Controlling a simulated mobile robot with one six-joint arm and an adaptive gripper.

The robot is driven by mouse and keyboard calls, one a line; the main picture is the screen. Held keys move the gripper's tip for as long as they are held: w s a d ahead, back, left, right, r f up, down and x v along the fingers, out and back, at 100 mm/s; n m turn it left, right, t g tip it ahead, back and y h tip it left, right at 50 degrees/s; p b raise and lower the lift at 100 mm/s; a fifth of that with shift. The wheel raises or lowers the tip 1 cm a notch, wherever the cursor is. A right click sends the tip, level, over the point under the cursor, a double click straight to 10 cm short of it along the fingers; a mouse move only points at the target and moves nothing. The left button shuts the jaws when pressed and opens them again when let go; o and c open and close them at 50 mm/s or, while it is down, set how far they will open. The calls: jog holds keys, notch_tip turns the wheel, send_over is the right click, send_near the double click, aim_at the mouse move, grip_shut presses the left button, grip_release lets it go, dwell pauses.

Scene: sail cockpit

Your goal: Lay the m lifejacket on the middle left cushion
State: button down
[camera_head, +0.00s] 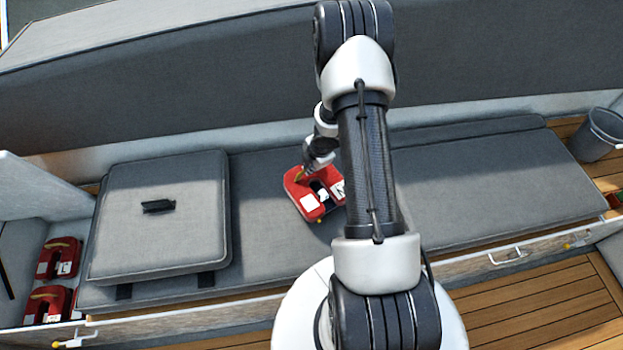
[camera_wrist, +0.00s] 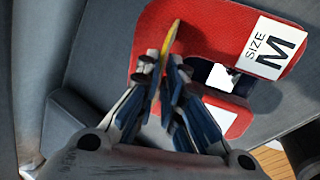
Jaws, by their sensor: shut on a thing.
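The m lifejacket (camera_head: 300,212) is red and U-shaped, with white patches. It is at the grey seat cushion (camera_head: 262,225) in the middle of the bench, partly behind my arm. I cannot tell whether it rests fully on the cushion. In the wrist view the lifejacket (camera_wrist: 210,25) shows a white label (camera_wrist: 270,48) reading "SIZE M". My gripper (camera_head: 302,176) is at its upper left part. The wrist view shows my gripper (camera_wrist: 163,62) shut on the lifejacket's yellow strap (camera_wrist: 170,38).
A thick grey cushion (camera_head: 185,225) with a black strap (camera_head: 158,206) lies at the left. Red lifejackets (camera_head: 66,256) sit in an open locker at far left. A right cushion (camera_head: 480,190) is bare. A grey bucket (camera_head: 601,133) stands at far right. The backrest (camera_head: 200,85) rises behind.

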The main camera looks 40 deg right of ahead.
aim_at(312, 176)
jog(key=shift+f+b, duration=1.85)
jog(key=shift+f, duration=0.4)
jog(key=shift+r, duration=0.1)
jog(key=c, duration=1.7)
grip_release()
